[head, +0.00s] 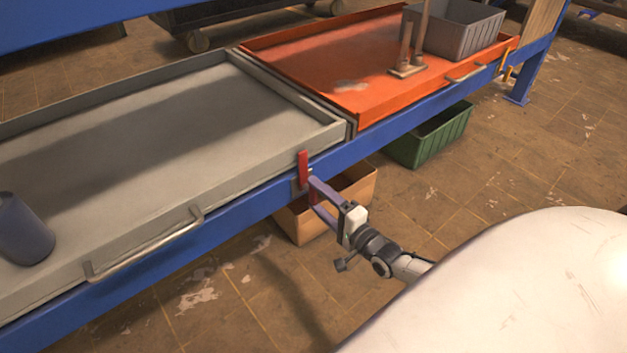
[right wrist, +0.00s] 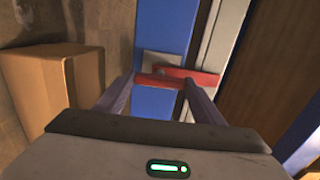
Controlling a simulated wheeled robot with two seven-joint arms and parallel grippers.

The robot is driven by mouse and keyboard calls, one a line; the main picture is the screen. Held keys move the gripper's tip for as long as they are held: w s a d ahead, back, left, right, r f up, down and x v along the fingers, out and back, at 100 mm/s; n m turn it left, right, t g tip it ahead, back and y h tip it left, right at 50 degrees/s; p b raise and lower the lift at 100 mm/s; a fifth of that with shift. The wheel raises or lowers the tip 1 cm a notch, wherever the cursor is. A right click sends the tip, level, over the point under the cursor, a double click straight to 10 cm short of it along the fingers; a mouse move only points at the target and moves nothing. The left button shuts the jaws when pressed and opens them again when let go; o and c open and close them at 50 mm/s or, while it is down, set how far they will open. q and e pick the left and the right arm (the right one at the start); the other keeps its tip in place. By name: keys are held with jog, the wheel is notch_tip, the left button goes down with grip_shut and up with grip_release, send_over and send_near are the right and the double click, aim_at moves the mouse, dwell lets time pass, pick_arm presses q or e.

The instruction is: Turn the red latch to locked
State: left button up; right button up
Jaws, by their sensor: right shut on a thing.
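The red latch (head: 303,163) is on the blue front rail, at the right end of the grey tray's front wall. Its upper part stands upright against that wall. It also shows in the right wrist view (right wrist: 205,77), with a square metal plate behind it. My right gripper (head: 314,190) is shut on the red latch, its two purple-grey fingers on either side of the latch's lower part. The right wrist view shows the fingertips (right wrist: 161,83) with red between them. My left gripper is not in view.
The grey tray (head: 130,115) has a front handle (head: 145,245) and a dark blue cylinder (head: 25,230). The orange tray (head: 325,62) holds a grey bin (head: 462,30) and a wooden piece. A tan box (head: 345,200) and green crate (head: 440,135) stand below the blue rail (head: 240,215).

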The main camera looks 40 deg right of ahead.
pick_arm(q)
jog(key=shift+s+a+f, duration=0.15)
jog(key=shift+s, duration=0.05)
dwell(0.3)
pick_arm(e)
jog(key=o, duration=1.5)
jog(key=shift+s, duration=0.15)
jog(key=shift+s, duration=0.35)
pick_arm(q)
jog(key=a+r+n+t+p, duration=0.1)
jog(key=p, duration=0.2)
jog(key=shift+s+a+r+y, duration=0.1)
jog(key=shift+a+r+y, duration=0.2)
pick_arm(e)
jog(key=s, duration=0.9)
jog(key=shift+s, duration=0.2)
